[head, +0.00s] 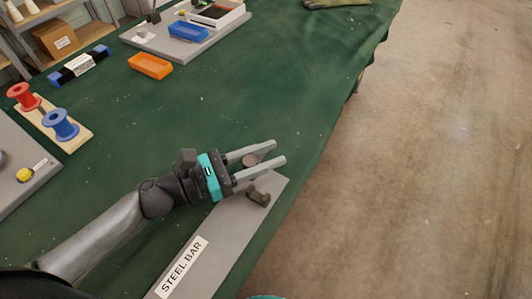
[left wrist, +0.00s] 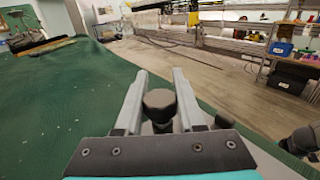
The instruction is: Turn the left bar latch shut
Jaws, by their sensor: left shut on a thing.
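A grey plate labelled "STEEL BAR" (head: 222,246) lies along the table's right edge. At its far end a round dark latch knob (head: 250,161) sits between the two fingers of my left gripper (head: 265,157). In the left wrist view the knob (left wrist: 159,104) stands between the fingers, which are closed on its sides. A small dark block (head: 258,196) sits on the plate just beside the nearer finger. The steel bar itself is not clearly seen, so I cannot tell how the latch is turned. My right gripper's fingers are not seen.
The green table (head: 215,110) is clear beyond the gripper, and its edge drops to the floor on the right. Red (head: 23,96) and blue (head: 60,124) spools, an orange tray (head: 150,66) and a blue tray (head: 188,31) stand at the left and back.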

